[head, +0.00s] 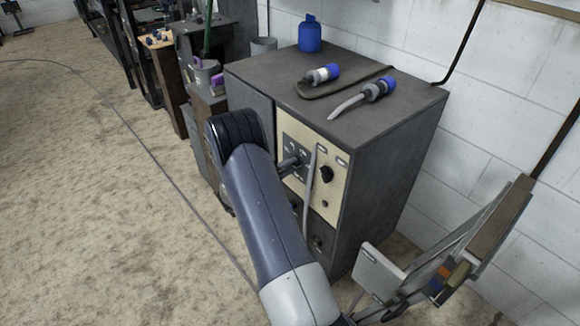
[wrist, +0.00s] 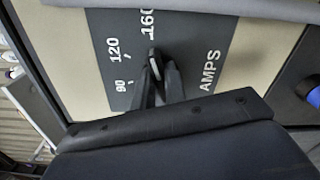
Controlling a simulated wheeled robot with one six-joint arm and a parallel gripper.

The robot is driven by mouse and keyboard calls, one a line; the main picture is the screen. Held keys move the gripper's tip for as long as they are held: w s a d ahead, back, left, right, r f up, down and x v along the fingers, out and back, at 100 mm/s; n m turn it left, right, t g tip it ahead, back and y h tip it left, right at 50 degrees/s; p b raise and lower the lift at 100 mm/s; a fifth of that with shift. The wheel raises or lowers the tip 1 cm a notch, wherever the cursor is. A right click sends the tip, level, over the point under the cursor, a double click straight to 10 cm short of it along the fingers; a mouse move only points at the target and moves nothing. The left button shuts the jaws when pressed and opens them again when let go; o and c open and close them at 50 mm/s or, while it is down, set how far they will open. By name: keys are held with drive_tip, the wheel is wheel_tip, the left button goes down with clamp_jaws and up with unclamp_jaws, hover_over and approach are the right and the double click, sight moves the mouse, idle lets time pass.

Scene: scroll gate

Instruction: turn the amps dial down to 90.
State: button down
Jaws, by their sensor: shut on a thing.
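The amps dial (wrist: 154,62) is a dark knob on a grey scale plate (wrist: 190,40) lettered AMPS. The numbers 90, 120 and 160 show along the plate in the wrist view. My gripper (wrist: 163,78) is shut on the dial, with its dark fingers on both sides of the knob. A pale strip shows on the knob between the fingertips. I cannot tell the exact setting. In the head view my gripper (head: 292,162) reaches the cream front panel (head: 327,204) of the grey cabinet, and my arm and gripper hide most of the dial.
A black knob (head: 326,174) sits on the panel right of my gripper. A grey hose (head: 310,190) hangs down the panel. A rack (head: 480,235) stands at the right.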

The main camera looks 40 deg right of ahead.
drive_tip(key=n+p, duration=0.2)
drive_tip(key=n, duration=1.6)
drive_tip(key=shift+w+n+p, duration=0.15)
drive_tip(key=shift+n+p, duration=0.15)
drive_tip(key=shift+n, duration=0.1)
idle(0.4)
drive_tip(key=c, duration=1.5)
unclamp_jaws()
drive_tip(key=shift+o, duration=0.2)
drive_tip(key=shift+a, duration=0.15)
drive_tip(key=a, duration=1)
drive_tip(key=shift+s+a, duration=0.2)
drive_tip(key=shift+a, duration=0.1)
